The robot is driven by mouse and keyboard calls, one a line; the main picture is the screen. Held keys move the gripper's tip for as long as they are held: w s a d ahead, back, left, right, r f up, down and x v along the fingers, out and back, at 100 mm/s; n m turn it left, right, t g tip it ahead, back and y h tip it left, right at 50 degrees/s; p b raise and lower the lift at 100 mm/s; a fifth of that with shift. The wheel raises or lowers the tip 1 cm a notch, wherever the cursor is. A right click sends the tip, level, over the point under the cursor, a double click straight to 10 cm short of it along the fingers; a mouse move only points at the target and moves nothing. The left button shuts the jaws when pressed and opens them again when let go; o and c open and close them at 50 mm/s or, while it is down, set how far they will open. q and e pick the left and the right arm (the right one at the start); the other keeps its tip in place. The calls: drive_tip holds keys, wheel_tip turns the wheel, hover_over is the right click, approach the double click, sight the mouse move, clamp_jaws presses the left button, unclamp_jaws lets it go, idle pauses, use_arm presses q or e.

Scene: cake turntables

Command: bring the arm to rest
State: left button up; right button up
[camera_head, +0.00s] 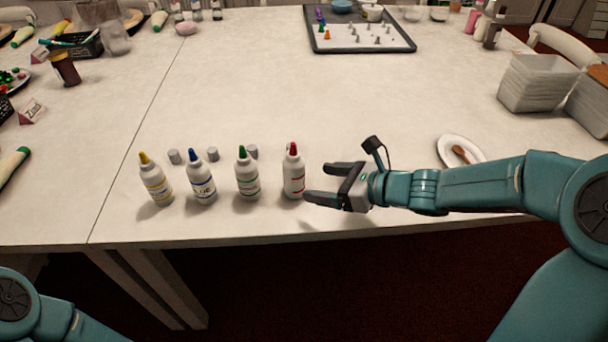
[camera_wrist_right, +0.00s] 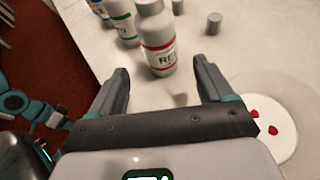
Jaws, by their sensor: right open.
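My right gripper (camera_head: 318,182) is open just right of the red-tipped white bottle (camera_head: 293,173) near the table's front edge. In the right wrist view its two fingers (camera_wrist_right: 160,85) are spread, with nothing between them, and the red bottle (camera_wrist_right: 156,40) stands upright just beyond them. I cannot tell whether a finger touches the bottle. My right arm (camera_head: 480,186) reaches in from the right. At the lower left, part of my left arm (camera_head: 45,318) shows, but its gripper does not.
Green-tipped (camera_head: 247,175), blue-tipped (camera_head: 201,180) and yellow-tipped (camera_head: 155,182) bottles stand left of the red one. Small grey caps (camera_head: 174,157) lie behind them. A white plate (camera_head: 447,144) is behind my right arm. Stacked white containers (camera_head: 535,85) stand at right. The table's middle is clear.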

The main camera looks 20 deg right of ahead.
drive_tip(key=shift+v, duration=1.2)
use_arm(q)
drive_tip(key=shift+r, duration=0.25)
